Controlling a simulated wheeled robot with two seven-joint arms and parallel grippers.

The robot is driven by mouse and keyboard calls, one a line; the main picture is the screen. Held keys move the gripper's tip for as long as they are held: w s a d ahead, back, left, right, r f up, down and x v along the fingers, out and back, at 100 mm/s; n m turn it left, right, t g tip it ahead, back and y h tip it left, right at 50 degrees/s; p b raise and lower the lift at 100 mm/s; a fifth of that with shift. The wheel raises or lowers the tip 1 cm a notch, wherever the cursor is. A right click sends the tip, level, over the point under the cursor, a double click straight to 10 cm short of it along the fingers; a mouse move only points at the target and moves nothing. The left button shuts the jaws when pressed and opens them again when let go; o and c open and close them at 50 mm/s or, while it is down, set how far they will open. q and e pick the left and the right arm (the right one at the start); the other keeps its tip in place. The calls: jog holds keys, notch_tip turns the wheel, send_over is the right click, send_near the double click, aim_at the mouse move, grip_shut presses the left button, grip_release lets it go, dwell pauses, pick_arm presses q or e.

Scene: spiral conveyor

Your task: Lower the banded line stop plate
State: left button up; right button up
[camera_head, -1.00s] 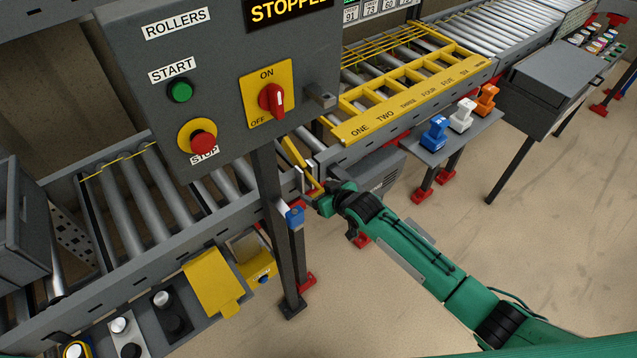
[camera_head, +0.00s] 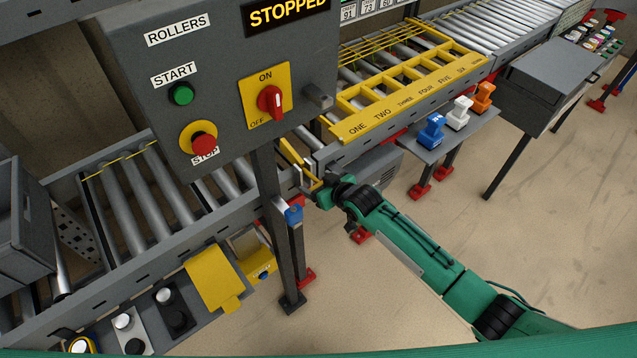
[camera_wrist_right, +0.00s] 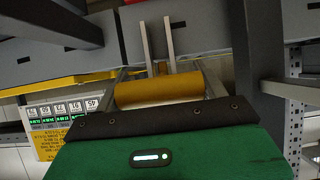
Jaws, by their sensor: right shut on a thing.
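The yellow stop plate (camera_head: 292,156) stands at the gap in the roller line, just right of the control panel's post in the head view. Its lower end reaches the near rail. My right gripper (camera_head: 317,194) is at that lower end, at the rail's outer side. In the right wrist view a yellow cylindrical grip (camera_wrist_right: 160,90) lies across the jaws, and my right gripper is shut on it. Two pale bars rise behind the grip. The plate's lower edge and any band on it are hard to make out. My left gripper is not in view.
The control panel (camera_head: 222,85) with its post (camera_head: 275,215) stands close left of the gripper; its sign reads STOPPED. A yellow numbered frame (camera_head: 415,95) lies over the rollers. Blue, white and orange blocks stand on a shelf (camera_head: 440,150) at right. Floor right of my arm is clear.

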jog(key=shift+w+r, duration=0.15)
jog(key=shift+r, duration=0.2)
dwell(0.3)
jog(key=o, duration=1.2)
jog(key=shift+o, duration=0.9)
jog(key=shift+d, duration=0.1)
jog(key=shift+s+f, duration=0.15)
jog(key=shift+s, duration=0.05)
jog(key=shift+s+d, duration=0.2)
jog(key=shift+s, duration=0.1)
jog(key=b+v, duration=0.3)
jog(key=v, duration=1)
